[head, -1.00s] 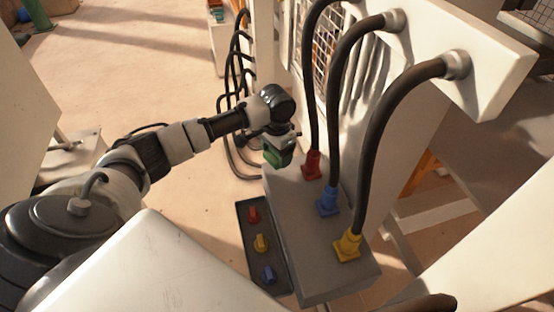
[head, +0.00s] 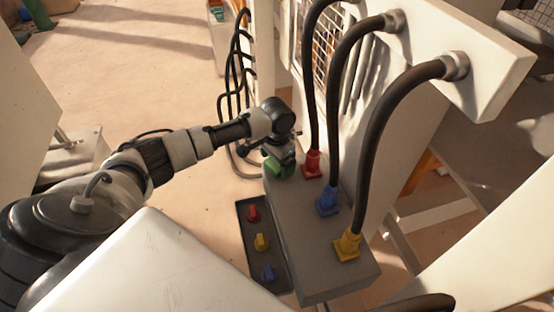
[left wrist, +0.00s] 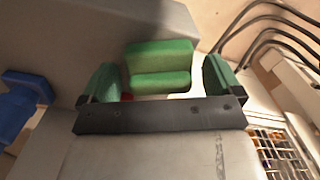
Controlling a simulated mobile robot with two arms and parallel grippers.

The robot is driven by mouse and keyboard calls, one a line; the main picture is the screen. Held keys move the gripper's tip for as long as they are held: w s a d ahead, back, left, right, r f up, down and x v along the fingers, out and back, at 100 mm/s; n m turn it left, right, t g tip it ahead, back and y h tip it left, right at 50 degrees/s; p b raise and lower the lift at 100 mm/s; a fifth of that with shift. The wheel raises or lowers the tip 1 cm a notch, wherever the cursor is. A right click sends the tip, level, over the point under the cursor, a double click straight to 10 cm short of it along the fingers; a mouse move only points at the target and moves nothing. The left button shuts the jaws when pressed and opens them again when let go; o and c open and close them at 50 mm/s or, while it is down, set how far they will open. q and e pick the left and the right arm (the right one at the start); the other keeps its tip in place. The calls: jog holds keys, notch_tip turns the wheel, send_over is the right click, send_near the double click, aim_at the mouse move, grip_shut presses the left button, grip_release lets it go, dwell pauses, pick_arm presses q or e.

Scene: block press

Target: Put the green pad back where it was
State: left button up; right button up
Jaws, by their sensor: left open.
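The green pad (head: 272,169) sits at the far end of the grey box (head: 290,215), close beside the red plug (head: 312,165). In the left wrist view the pad (left wrist: 160,68) is a stepped green block at the box's end edge, between my fingers with gaps on both sides. My left gripper (head: 280,160) is directly over the pad. Its dark green fingertips (left wrist: 163,83) are spread apart in the left wrist view, holding nothing. In the head view the gripper hides part of the pad. My right gripper is not in view.
A blue plug (head: 327,202) and a yellow plug (head: 347,246) also stand on the box, with thick dark cables arching up. A dark tray (head: 248,228) with red, yellow and blue pieces lies along the left side. Thin black cables (head: 232,90) hang behind.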

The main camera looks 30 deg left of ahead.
pick_arm(q)
notch_tip(320, 180, up, 12)
jog(key=shift+r+b, duration=0.2)
jog(key=shift+b, duration=0.2)
jog(key=shift+f, duration=0.1)
dwell(0.5)
